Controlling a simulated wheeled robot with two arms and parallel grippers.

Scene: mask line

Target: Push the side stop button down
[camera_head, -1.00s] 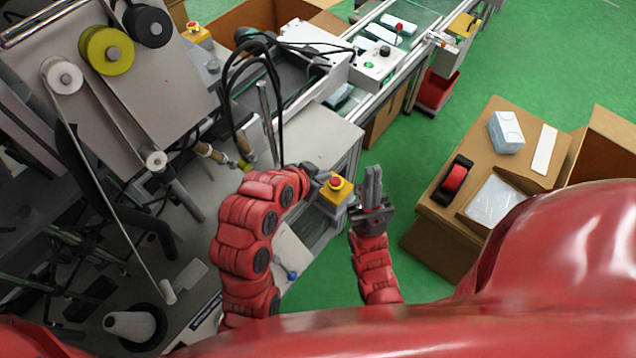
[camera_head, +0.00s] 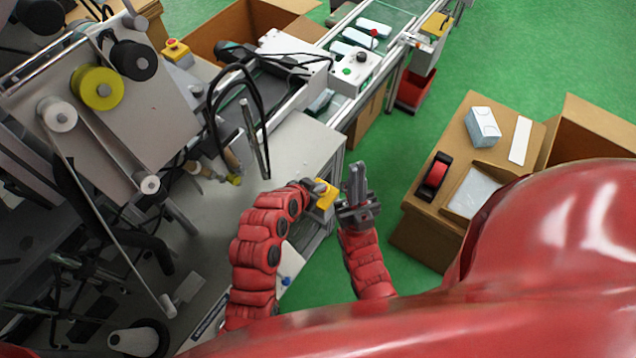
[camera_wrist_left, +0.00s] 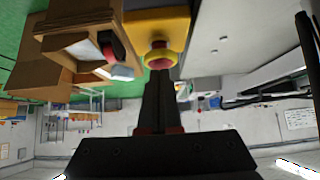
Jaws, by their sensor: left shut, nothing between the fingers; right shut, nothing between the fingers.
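The side stop button is a red knob with a yellow collar on a yellow box. The box (camera_head: 328,198) sits at the right edge of the grey machine table in the head view. My left gripper (camera_head: 318,186) is over the box and hides the red knob there. In the left wrist view the red knob (camera_wrist_left: 159,48) stands out from the yellow box (camera_wrist_left: 150,20), straight beyond the shut left fingertips (camera_wrist_left: 161,78). I cannot tell whether they touch it. My right gripper (camera_head: 357,170) is shut and empty, just right of the box.
A machine with rollers (camera_head: 98,88) fills the left. Another yellow box with a red button (camera_head: 176,50) and a conveyor control box (camera_head: 355,70) stand farther back. A cardboard box (camera_head: 450,215) with a tape roll stands at right. Green floor is clear between.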

